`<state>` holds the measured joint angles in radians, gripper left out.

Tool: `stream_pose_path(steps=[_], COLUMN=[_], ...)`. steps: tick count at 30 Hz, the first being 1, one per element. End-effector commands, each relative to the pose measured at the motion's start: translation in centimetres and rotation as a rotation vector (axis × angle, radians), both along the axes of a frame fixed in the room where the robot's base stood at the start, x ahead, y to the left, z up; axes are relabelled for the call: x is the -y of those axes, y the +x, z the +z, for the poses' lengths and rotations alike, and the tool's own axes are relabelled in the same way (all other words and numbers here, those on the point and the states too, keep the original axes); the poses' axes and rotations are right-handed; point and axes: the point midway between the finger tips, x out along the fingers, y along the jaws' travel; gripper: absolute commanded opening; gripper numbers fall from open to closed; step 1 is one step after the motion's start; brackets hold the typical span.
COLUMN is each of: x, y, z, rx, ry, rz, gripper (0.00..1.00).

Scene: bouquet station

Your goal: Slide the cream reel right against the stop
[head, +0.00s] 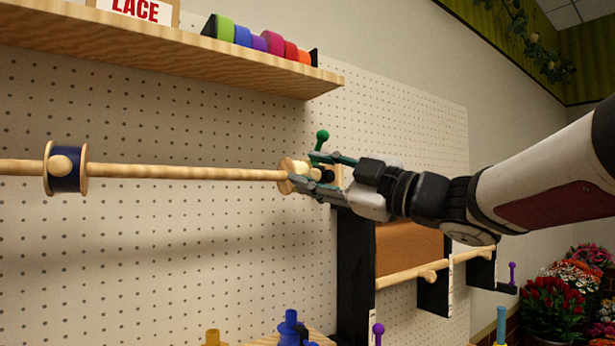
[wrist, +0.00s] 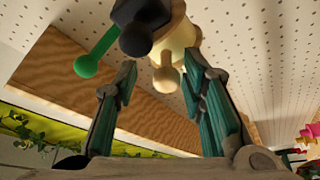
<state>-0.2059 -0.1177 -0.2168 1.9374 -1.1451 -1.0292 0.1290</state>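The cream reel (head: 287,176) is on the horizontal wooden rod (head: 190,172), near the rod's visible right end in the head view. In the wrist view the cream reel (wrist: 184,42) shows a rounded wooden knob (wrist: 164,76). Beside it is a black piece with a dark round knob (wrist: 136,40) and a green handle (wrist: 95,55); this looks like the stop. The green handle (head: 322,138) also shows in the head view. My gripper (wrist: 160,62) is open, its fingertips apart on either side of the knob, with gaps visible. Whether reel and stop touch is unclear.
A navy reel (head: 66,169) sits far left on the rod. A wooden shelf (head: 180,58) with coloured rolls is above. A black bracket (head: 356,270) with a lower rod (head: 410,274) stands below right. Flowers (head: 555,308) are at the lower right.

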Motion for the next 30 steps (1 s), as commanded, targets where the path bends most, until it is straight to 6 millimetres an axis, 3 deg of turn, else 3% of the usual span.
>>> stream_pose_path(steps=[11,24,30], x=[0.5,6.9,8.7], y=[-0.5,-5.3,-6.7], z=[-0.5,-2.3,-2.9], rx=[-0.005,-0.003,-0.004], ry=[-0.004,-0.003,-0.002], rz=[0.003,-0.001,0.001], gripper=[0.38,0.38,0.38])
